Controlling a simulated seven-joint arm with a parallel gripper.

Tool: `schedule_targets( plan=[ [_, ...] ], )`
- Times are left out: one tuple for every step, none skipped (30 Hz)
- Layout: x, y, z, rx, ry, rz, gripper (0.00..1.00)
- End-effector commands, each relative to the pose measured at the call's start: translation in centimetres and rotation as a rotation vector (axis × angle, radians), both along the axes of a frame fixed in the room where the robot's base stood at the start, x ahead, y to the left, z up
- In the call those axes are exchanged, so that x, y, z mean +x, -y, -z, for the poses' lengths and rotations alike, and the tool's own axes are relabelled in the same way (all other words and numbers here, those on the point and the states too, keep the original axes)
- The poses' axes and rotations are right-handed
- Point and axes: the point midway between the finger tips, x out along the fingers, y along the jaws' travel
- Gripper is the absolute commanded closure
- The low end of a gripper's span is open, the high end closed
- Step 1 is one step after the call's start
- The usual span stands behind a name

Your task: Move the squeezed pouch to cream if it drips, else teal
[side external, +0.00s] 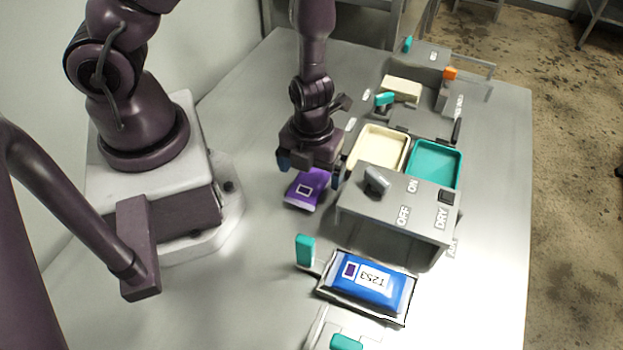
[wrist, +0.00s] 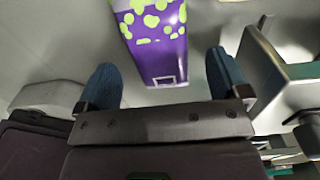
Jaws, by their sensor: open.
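A purple pouch (side external: 308,188) lies on the grey table below my gripper (side external: 311,168). In the wrist view the pouch (wrist: 158,50) is purple with yellow-green spots and a small white-outlined square near its close end. My gripper (wrist: 164,82) is open, its two blue fingers apart, one to each side of the pouch's line; the pouch is not held. The cream tray (side external: 361,162) and the teal tray (side external: 416,179) stand side by side to the right and look empty. I cannot tell whether any pouch drips.
A grey box (side external: 385,215) with a knob and ON, OFF and DRY labels stands right of the pouch. A blue pouch (side external: 369,285) marked 1253 lies on a dark-rimmed plate in front, beside a teal upright tab (side external: 305,250). More fixtures stand at the back.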

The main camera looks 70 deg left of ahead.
Motion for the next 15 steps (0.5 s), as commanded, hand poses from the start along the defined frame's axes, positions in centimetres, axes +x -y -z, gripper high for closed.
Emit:
schedule_targets(
  plan=[
    [0.0, 0.1, 0.3, 0.003, -0.003, 0.006, 0.06],
    [-0.1, 0.1, 0.6, 0.001, -0.007, 0.003, 0.06],
    [-0.2, 0.1, 1.0, 0.0, -0.011, 0.003, 0.06],
    [-0.2, 0.1, 1.2, 0.001, -0.012, 0.002, 0.06],
    [-0.2, 0.1, 1.4, 0.0, -0.011, 0.002, 0.06],
    [-0.2, 0.1, 1.7, 0.0, -0.01, 0.002, 0.06],
    [-0.2, 0.1, 1.8, 0.001, -0.008, 0.001, 0.06],
    [-0.1, 0.0, 1.9, 0.001, -0.006, 0.001, 0.06],
    [-0.1, 0.1, 2.1, 0.001, -0.004, 0.003, 0.06],
    [0.0, 0.0, 2.1, 0.001, -0.001, 0.001, 0.06],
    [0.0, 0.0, 2.2, 0.002, -0.001, 0.001, 0.06],
    [0.0, 0.0, 2.2, 0.001, 0.001, 0.002, 0.06],
    [0.0, 0.0, 2.2, 0.001, 0.002, 0.002, 0.06],
    [0.1, 0.0, 2.2, 0.001, 0.002, 0.001, 0.06],
    [0.1, 0.0, 2.3, 0.001, 0.002, 0.001, 0.06]
  ],
)
